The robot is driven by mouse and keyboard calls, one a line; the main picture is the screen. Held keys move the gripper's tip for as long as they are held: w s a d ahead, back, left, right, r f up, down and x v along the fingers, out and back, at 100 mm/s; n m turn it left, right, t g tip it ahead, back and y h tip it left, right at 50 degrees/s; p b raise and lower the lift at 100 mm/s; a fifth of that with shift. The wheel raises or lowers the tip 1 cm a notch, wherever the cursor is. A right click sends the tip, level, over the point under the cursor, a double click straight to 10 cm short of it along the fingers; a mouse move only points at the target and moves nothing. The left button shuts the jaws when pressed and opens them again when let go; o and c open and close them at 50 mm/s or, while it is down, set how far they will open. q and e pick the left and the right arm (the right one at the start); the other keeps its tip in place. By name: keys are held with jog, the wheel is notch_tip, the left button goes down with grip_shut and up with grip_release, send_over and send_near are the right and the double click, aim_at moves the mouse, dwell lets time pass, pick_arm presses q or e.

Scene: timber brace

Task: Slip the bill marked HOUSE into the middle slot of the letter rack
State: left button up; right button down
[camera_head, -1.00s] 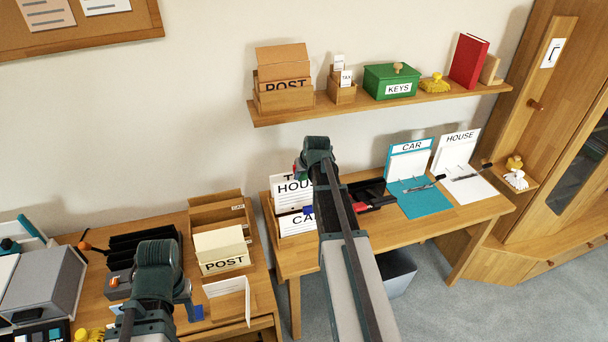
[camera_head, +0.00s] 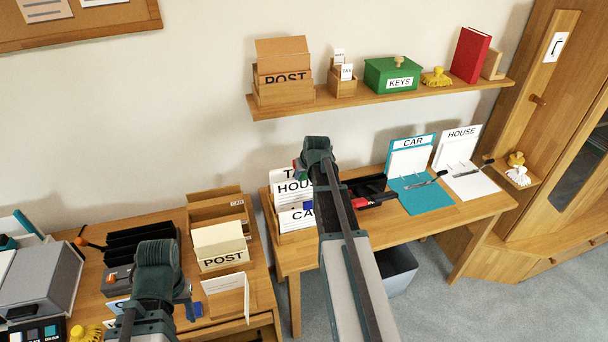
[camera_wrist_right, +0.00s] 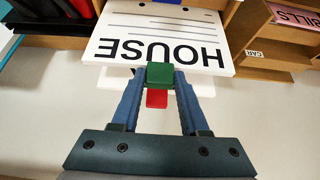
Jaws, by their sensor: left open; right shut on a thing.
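The white HOUSE bill (camera_head: 294,188) stands between a TAX bill (camera_head: 283,176) behind and a CAR bill (camera_head: 299,216) in front, at a wooden rack (camera_head: 267,208) that looks like the letter rack. In the right wrist view the HOUSE bill (camera_wrist_right: 165,35) appears upside down, its top edge towards me. My right gripper (camera_wrist_right: 158,78) is shut on a green tab at that edge; a red tab (camera_wrist_right: 157,98) shows behind. The bill's lower edge is hidden, so I cannot tell how deep it sits. My left gripper (camera_head: 178,302) is open and empty over the left desk.
Left of the rack stand a wooden holder (camera_head: 236,193) and a cream POST box (camera_head: 220,240). A black tray (camera_head: 365,185) lies just right of my right gripper. CAR (camera_head: 425,190) and HOUSE (camera_head: 484,183) boards stand farther right. A shelf (camera_head: 400,103) hangs above.

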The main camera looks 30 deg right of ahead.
aim_at(303, 182)
jog(key=shift+f+b, duration=1.6)
jog(key=shift+f, duration=0.15)
jog(key=shift+c, duration=1.7)
grip_release()
jog(key=shift+o, duration=0.3)
jog(key=shift+o, duration=1.4)
jog(key=shift+r, duration=0.15)
